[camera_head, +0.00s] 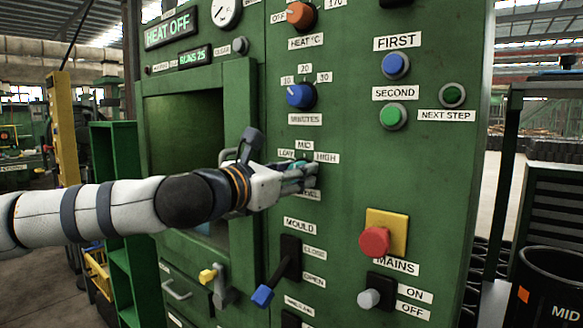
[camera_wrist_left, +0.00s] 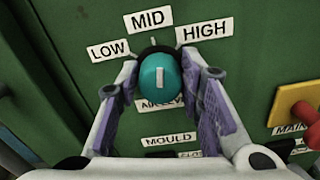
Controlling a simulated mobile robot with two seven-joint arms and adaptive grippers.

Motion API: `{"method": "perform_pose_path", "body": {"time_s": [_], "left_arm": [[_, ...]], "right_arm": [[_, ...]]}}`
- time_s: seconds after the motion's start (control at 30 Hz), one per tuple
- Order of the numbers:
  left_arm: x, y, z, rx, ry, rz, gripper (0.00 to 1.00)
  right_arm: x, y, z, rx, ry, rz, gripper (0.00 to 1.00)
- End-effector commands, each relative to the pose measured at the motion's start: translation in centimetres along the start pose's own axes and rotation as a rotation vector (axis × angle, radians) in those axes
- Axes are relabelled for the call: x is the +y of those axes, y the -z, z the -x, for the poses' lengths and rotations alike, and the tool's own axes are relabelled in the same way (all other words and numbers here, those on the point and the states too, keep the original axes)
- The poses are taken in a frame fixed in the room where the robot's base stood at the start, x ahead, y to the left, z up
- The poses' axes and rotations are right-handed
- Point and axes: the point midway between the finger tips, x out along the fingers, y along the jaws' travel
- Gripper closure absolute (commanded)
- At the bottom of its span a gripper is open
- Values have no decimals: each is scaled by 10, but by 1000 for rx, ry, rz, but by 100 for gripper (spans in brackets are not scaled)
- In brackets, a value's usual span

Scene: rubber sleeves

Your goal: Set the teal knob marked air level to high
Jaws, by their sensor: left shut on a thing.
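The teal knob (camera_wrist_left: 158,77) is on the green panel, below the labels LOW (camera_wrist_left: 108,50), MID (camera_wrist_left: 148,20) and HIGH (camera_wrist_left: 204,31). Its white mark is nearly upright in the left wrist view and points towards MID. My left gripper (camera_head: 304,176) reaches the panel from the left and is shut on the knob, with one finger on each side of it. In the head view the fingers mostly hide the knob. The air level label (camera_wrist_left: 162,104) under it is partly covered. My right gripper is not in view.
Above are a blue minutes knob (camera_head: 301,95) and an orange heat knob (camera_head: 300,15). Below are the blue-tipped mould lever (camera_head: 263,295) and the red mains button (camera_head: 374,241) on its yellow plate. An open green recess (camera_head: 185,128) lies left of the knob column.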

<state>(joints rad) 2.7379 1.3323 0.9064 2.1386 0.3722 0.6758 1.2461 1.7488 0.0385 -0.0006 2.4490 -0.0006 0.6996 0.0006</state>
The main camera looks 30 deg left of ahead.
Motion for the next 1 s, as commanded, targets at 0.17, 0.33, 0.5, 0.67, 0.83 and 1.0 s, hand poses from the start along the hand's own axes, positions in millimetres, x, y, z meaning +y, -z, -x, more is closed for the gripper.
{"method": "perform_pose_path", "body": {"time_s": [0.17,0.33,0.5,0.67,0.83,1.0], "left_arm": [[0,-6,2,-5,0,-152,94],[0,-5,2,-5,-1,-295,94],[-1,-4,2,-4,-1,-417,94],[-2,-2,1,-2,-1,-503,94],[-2,-1,1,-1,-1,-564,94],[-2,0,0,1,0,-595,94]], "right_arm": [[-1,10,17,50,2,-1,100],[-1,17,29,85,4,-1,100],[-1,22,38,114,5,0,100],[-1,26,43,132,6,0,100],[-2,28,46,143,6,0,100],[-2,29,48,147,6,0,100]]}}
